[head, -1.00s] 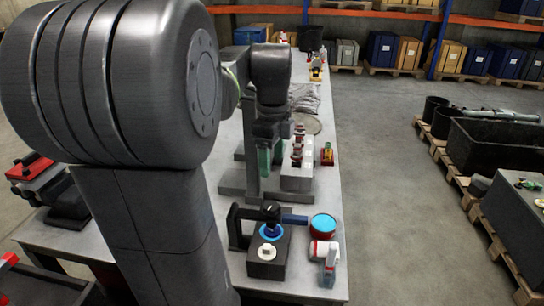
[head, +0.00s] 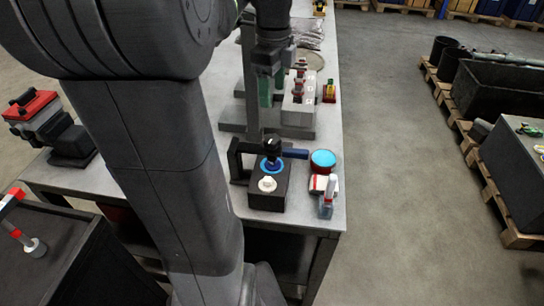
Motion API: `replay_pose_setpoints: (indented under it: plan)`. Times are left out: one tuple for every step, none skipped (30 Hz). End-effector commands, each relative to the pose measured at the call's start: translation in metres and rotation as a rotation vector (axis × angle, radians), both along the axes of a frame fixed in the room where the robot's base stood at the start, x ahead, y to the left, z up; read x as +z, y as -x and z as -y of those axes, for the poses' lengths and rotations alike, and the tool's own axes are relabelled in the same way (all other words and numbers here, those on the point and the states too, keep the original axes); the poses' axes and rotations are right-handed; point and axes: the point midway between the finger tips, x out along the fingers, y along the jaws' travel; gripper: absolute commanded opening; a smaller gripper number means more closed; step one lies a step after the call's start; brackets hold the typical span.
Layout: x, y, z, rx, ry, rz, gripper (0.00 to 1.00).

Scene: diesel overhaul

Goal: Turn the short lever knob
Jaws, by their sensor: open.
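A dark block (head: 266,200) stands near the front end of the bench. It carries a black knob-like top (head: 272,147) over a blue ring (head: 271,166), and a pale round knob (head: 267,184) in front of that. I cannot tell which of them is the short lever knob. A blue bar (head: 294,153) sticks out to the right behind the block. My gripper (head: 269,72) is open and points down, farther back along the bench, apart from the block. Its fingertips are hard to make out against a green part behind.
A red can with a light-blue top (head: 323,159) and a clear bottle (head: 327,197) stand right of the block. A grey stand (head: 298,118) with red and white parts lies behind. A dark cart (head: 70,255) is at lower left.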

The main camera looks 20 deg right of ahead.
Motion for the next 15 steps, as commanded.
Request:
replay_pose_setpoints:
  plan:
    - [-0.009, -0.001, 0.000, 0.000, 0.002, 0.001, 0.62]
    - [-0.009, -0.001, 0.000, 0.000, 0.003, 0.001, 0.62]
    - [-0.009, -0.001, 0.000, 0.000, 0.004, -0.001, 0.62]
    - [-0.008, -0.001, 0.000, 0.000, 0.004, 0.000, 0.62]
    - [-0.008, -0.001, -0.001, 0.000, 0.004, -0.002, 0.62]
    - [-0.007, -0.001, -0.001, 0.000, 0.005, -0.004, 0.62]
    - [-0.006, -0.001, -0.001, 0.000, 0.005, -0.004, 0.62]
    - [-0.006, -0.001, -0.001, 0.000, 0.005, -0.004, 0.62]
    - [-0.006, 0.000, -0.001, 0.000, 0.005, -0.005, 0.62]
    - [-0.008, 0.000, -0.001, 0.000, 0.004, -0.006, 0.62]
    - [-0.010, 0.000, -0.001, 0.000, 0.003, -0.008, 0.62]
    - [-0.015, 0.000, -0.001, 0.000, 0.003, -0.009, 0.62]
    - [-0.019, 0.000, -0.001, 0.000, 0.003, -0.008, 0.62]
    - [-0.024, 0.000, -0.001, 0.000, 0.003, -0.010, 0.62]
    - [-0.032, 0.000, -0.001, 0.000, 0.002, -0.009, 0.62]
